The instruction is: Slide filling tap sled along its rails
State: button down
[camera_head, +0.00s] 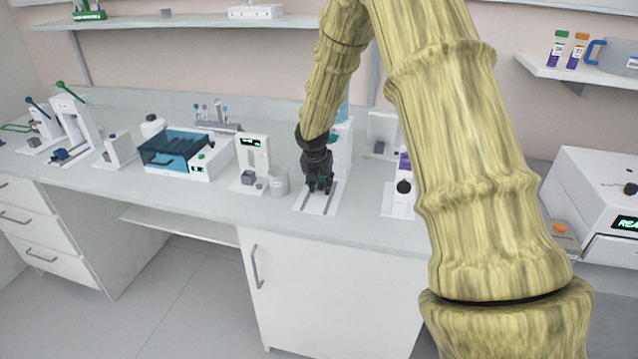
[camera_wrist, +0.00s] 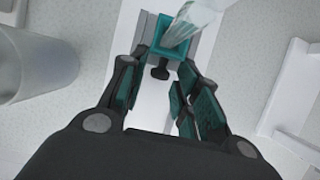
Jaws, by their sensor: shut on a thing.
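The filling tap sled shows in the wrist view as a teal square block (camera_wrist: 160,38) with a dark knob (camera_wrist: 160,72) on its near side. A clear pointed tube or nozzle (camera_wrist: 196,20) overlaps the block's right part. My gripper (camera_wrist: 156,72) has its two teal-padded fingers on either side of the knob, and it is shut on the sled; the exact contact is hard to see. In the head view my gripper (camera_head: 320,186) is low over the white base plate (camera_head: 303,205) with dark rails, and it hides most of the sled.
A clear beaker (camera_head: 278,182) stands just left of the base plate; it is also close by in the wrist view (camera_wrist: 35,50). A white device with a black knob (camera_head: 403,187) stands to the right. A blue-lidded box (camera_head: 172,150) is farther left.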

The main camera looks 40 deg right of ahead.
jog(key=shift+w+d+r, duration=0.1)
jog(key=shift+w, duration=0.05)
jog(key=c, duration=1.5)
grip_release()
jog(key=shift+o, duration=0.8)
jog(key=shift+d, duration=0.15)
jog(key=v, duration=1.1)
jog(key=shift+r, duration=0.3)
